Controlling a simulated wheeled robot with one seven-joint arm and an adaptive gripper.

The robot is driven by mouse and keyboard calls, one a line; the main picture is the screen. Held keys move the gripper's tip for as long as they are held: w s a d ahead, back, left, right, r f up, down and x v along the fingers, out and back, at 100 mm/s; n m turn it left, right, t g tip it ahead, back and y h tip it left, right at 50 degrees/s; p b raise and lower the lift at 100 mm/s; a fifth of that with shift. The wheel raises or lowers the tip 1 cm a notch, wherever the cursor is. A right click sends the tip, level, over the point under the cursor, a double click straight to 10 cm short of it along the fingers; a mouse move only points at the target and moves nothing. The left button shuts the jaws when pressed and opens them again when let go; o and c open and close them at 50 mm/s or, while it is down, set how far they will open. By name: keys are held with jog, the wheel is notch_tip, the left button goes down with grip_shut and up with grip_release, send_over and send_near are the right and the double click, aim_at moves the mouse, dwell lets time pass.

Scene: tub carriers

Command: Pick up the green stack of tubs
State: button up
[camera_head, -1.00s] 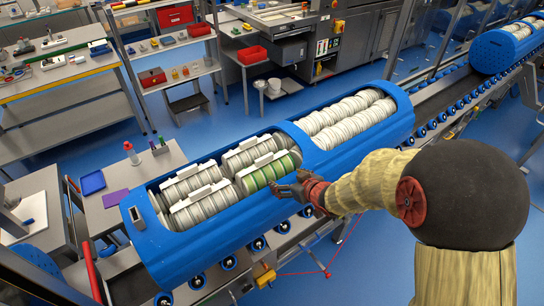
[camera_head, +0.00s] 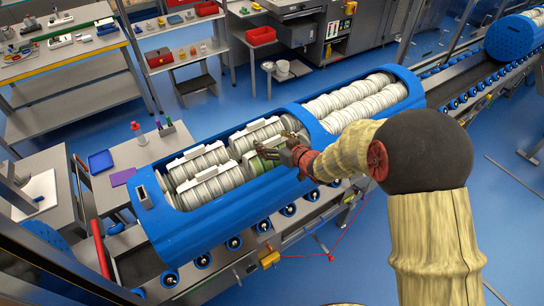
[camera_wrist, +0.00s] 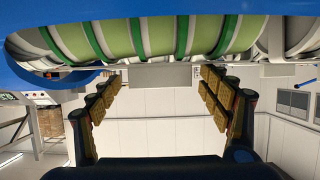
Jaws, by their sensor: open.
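The green stack of tubs (camera_head: 252,166) lies on its side in the near compartment of the blue carrier (camera_head: 200,238), partly hidden behind my gripper. In the wrist view the green stack (camera_wrist: 155,37), pale green with darker green bands, spans the top of the picture beyond the fingertips. My gripper (camera_head: 273,147) is over the right end of the green stack in the head view. In the wrist view my gripper (camera_wrist: 160,80) has its two padded fingers spread apart with nothing between them. I cannot tell whether a fingertip touches the stack.
White tub stacks (camera_head: 206,186) lie beside the green one, and more white stacks (camera_head: 360,98) fill the carrier's other compartment. The blue cross-band (camera_head: 308,128) divides the two. The carrier rests on a roller conveyor (camera_head: 233,243); another blue carrier (camera_head: 515,38) stands farther along it.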

jog(key=shift+c, duration=1.1)
jog(key=shift+f, duration=0.1)
grip_shut()
jog(key=shift+w+r, duration=0.15)
jog(key=shift+r, duration=0.15)
